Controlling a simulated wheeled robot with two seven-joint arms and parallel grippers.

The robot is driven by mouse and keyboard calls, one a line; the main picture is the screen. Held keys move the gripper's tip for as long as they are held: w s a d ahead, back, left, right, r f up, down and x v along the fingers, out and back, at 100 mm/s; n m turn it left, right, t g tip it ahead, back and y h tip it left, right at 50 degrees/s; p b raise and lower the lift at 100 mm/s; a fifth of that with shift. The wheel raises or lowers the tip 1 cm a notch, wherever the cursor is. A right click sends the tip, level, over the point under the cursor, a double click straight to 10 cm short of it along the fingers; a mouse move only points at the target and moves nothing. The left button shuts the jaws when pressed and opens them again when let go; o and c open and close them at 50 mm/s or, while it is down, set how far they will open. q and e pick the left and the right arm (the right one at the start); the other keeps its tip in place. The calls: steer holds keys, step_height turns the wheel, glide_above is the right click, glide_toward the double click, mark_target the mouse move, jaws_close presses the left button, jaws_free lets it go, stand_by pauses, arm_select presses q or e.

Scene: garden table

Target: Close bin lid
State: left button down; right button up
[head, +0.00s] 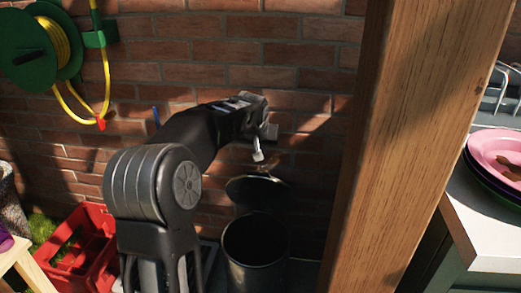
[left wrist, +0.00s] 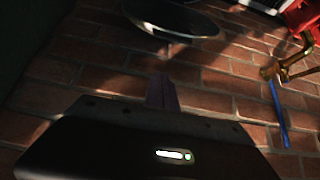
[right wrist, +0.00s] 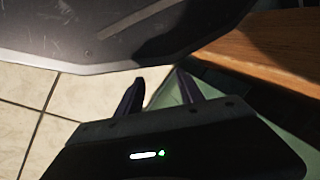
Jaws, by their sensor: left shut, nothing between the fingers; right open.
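The dark bin (head: 255,252) stands on the floor against the brick wall, with its mouth open. Its round lid (head: 258,194) is raised behind the opening, tilted up near the wall. My left gripper (head: 258,155) is shut and empty, above the lid and apart from it in the head view. In the left wrist view the lid (left wrist: 178,18) shows at the top, beyond the shut fingers (left wrist: 162,92). My right gripper (right wrist: 160,78) is open and empty in the right wrist view, away from the bin; it is not seen in the head view.
A wooden post (head: 375,150) stands right of the bin. A counter (head: 485,235) with pink plate (head: 498,150) is beyond it. A red crate (head: 85,250) lies left. A green hose reel (head: 40,50) hangs on the wall. A brass tap (left wrist: 285,68) shows in the left wrist view.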

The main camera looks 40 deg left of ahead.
mark_target(262, 175)
arm_select(q)
steer(key=b+x, duration=0.2)
steer(key=x, duration=0.5)
steer(key=shift+a+f, duration=0.1)
steer(key=shift+f, duration=0.15)
steer(key=s, duration=0.1)
steer(key=s+d+b, duration=0.1)
steer(key=shift+s+d+f, duration=0.15)
steer(key=shift+s+d, duration=0.1)
steer(key=shift+s+d+f+b, duration=0.15)
steer(key=shift+s+d+b, duration=0.1)
steer(key=shift+s+b, duration=0.15)
steer(key=shift+s, duration=0.15)
